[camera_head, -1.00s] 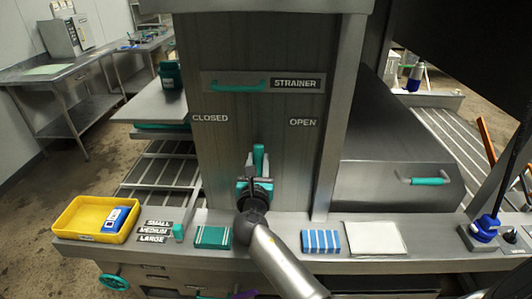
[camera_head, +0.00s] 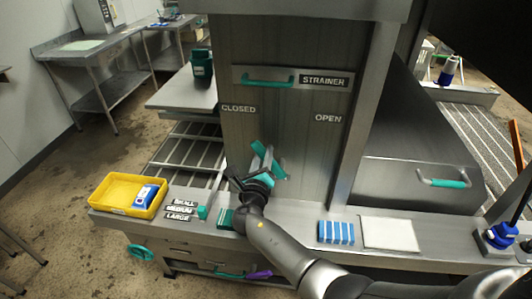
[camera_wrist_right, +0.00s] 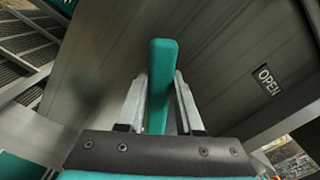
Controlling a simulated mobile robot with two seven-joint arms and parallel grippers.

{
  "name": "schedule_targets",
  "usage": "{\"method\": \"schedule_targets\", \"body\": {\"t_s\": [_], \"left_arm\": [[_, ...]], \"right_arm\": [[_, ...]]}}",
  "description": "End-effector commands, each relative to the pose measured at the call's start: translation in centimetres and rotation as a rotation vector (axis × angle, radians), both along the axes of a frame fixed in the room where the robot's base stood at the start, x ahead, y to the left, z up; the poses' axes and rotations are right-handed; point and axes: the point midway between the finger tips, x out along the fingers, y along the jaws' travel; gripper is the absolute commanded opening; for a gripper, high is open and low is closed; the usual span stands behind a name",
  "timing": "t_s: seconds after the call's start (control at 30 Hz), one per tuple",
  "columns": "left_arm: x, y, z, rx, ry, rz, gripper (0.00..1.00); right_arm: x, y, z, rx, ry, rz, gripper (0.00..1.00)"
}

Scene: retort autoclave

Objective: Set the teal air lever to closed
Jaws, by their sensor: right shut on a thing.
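The teal air lever (camera_head: 257,147) stands on the grey panel, below and between the CLOSED label (camera_head: 238,109) and the OPEN label (camera_head: 328,118). Its visible top leans up and left, towards the CLOSED side. My right gripper (camera_head: 265,161) is shut on the lever and covers much of it in the head view. In the right wrist view the lever (camera_wrist_right: 162,60) stands between the two gripper fingers (camera_wrist_right: 159,100), with the OPEN label (camera_wrist_right: 268,80) off to the right. My left gripper is not in view.
A teal strainer handle (camera_head: 268,80) is above the lever. On the ledge are a yellow tray (camera_head: 112,205), a green block (camera_head: 225,218) partly behind my arm, blue striped blocks (camera_head: 336,232) and a white pad (camera_head: 390,233). A hood with a teal handle (camera_head: 444,183) stands right.

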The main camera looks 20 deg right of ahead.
Motion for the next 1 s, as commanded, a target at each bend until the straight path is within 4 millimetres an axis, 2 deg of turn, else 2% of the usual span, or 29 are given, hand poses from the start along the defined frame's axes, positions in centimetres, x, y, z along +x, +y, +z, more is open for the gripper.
{"method": "schedule_targets", "body": {"t_s": [0.47,0.5,0.77,1.0], "left_arm": [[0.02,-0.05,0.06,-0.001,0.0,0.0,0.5],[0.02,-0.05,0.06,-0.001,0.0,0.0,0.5],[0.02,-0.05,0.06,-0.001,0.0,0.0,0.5],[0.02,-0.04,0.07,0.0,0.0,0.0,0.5]], "right_arm": [[0.17,0.07,0.19,-0.018,0.005,0.001,0.0],[0.17,0.06,0.18,-0.019,0.005,0.001,0.37],[0.1,0.07,0.04,-0.015,0.006,0.0,0.65],[0.03,0.11,-0.04,-0.012,0.007,0.0,0.65]]}}
